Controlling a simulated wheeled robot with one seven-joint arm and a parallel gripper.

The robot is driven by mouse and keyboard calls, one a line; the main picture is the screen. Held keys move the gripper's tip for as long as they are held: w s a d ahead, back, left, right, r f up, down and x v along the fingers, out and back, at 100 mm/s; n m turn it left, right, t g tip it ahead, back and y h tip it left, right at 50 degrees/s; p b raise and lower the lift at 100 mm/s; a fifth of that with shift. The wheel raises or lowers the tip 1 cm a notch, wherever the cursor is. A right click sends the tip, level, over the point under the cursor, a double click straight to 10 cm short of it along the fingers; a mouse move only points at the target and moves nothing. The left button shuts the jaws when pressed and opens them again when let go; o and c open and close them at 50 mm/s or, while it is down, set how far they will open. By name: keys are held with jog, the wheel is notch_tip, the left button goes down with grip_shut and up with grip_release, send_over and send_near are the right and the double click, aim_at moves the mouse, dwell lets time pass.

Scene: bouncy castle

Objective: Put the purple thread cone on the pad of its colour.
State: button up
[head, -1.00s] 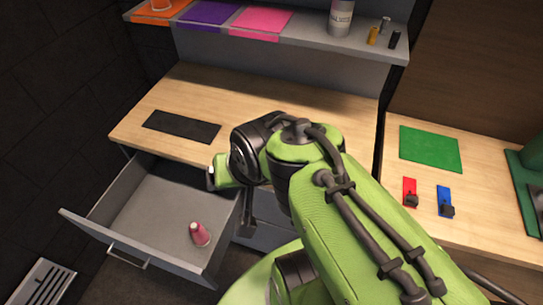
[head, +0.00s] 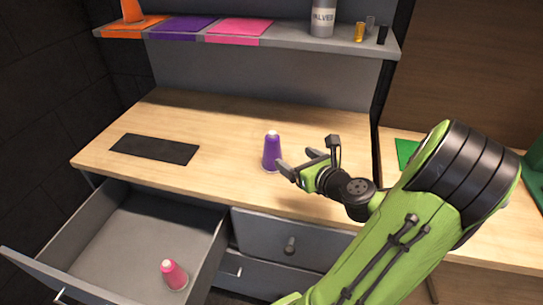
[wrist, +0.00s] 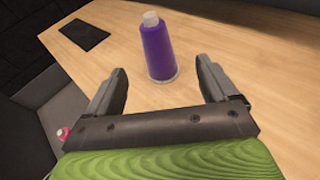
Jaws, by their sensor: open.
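The purple thread cone (head: 271,152) stands upright on the wooden desk, just left of my gripper in the head view. In the wrist view the purple cone (wrist: 157,50) stands ahead, centred between the fingers and a little beyond their tips. My gripper (head: 296,163) is open and empty, low over the desk, with its fingers (wrist: 160,85) pointing at the cone. The purple pad (head: 182,27) lies on the raised shelf at the back, between an orange pad (head: 124,31) and a pink pad (head: 239,30). Nothing stands on the purple pad.
An orange cone (head: 131,11) stands on the orange pad. A grey canister (head: 322,17) and several small cylinders are on the shelf's right. A black mat (head: 154,149) lies flat on the desk's left.

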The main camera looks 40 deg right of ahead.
aim_at(269, 145)
jog(key=b+x, duration=0.1)
jog(key=x, duration=0.3)
jog(key=b+x, duration=0.1)
jog(key=x, duration=0.4)
jog(key=a+b+x, duration=0.1)
jog(key=x, duration=0.4)
jog(key=shift+f+b, duration=0.15)
jog(key=shift+b, duration=0.2)
jog(key=shift+d, duration=0.1)
jog(key=c, duration=1.3)
notch_tip(269, 145, up, 10)
jog(key=p, duration=0.5)
